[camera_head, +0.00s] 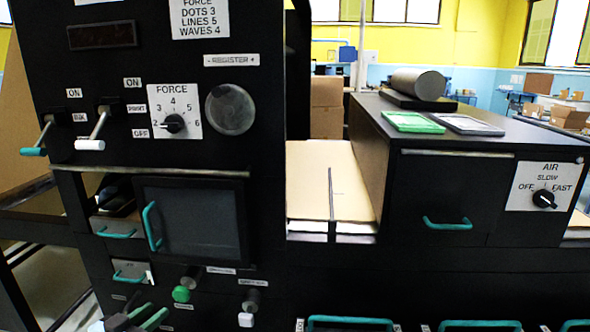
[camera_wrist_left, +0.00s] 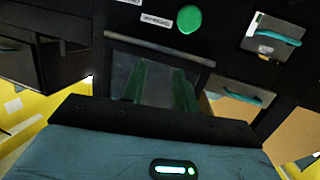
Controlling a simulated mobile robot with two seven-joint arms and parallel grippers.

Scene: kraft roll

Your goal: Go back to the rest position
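My left gripper (camera_head: 138,319) is at the bottom left edge of the head view, in front of the lower part of the black machine (camera_head: 290,285). Its green fingers also show in the left wrist view (camera_wrist_left: 160,88), with a gap between them. Nothing shows between them, so it is open and empty. The fingers point toward the machine's lower front, below the green knob (camera_head: 181,294). My right gripper is in neither view.
The press panel has a FORCE dial (camera_head: 174,123), two levers and a dark door (camera_head: 192,222) with a teal handle. A grey roll (camera_head: 418,84) lies on top of the right cabinet. More teal handles (camera_head: 350,322) stick out along the bottom.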

